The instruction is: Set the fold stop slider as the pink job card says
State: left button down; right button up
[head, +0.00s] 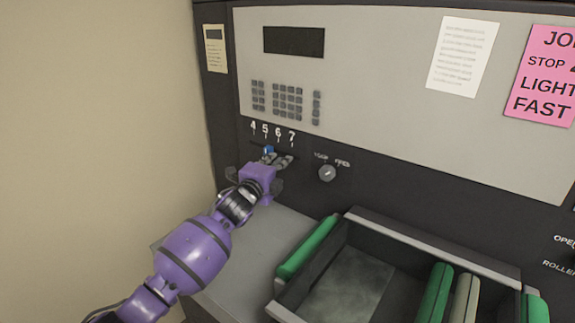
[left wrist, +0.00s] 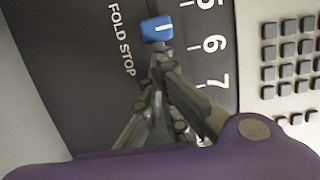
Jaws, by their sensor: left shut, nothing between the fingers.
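The blue fold stop slider knob (head: 268,149) sits in its track under the printed scale 4 to 7, close to the 5 in the head view. In the left wrist view the knob (left wrist: 157,28) appears between the 5 and 6 marks, beside the words FOLD STOP. My left gripper (head: 278,159) is shut and empty, its fingertips (left wrist: 160,62) right at the knob on its 6–7 side; I cannot tell whether they touch. The pink job card (head: 543,78) reads STOP, LIGHT, FAST; the figure after STOP is cut off at the frame edge. My right gripper is out of view.
A round knob (head: 327,173) is right of the slider. A keypad (head: 287,102) and dark display (head: 293,41) are above it. A white printed sheet (head: 463,55) hangs left of the card. A dark tray (head: 432,246) with green rollers juts out below right.

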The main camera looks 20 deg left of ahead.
aim_at(258, 154)
pick_arm(q)
jog(key=a, duration=0.2)
jog(key=w+a, duration=0.1)
jog(key=a, duration=0.1)
jog(key=w+a, duration=0.1)
jog(key=a, duration=0.2)
jog(key=shift+w, duration=0.25)
jog(key=shift+a, duration=0.1)
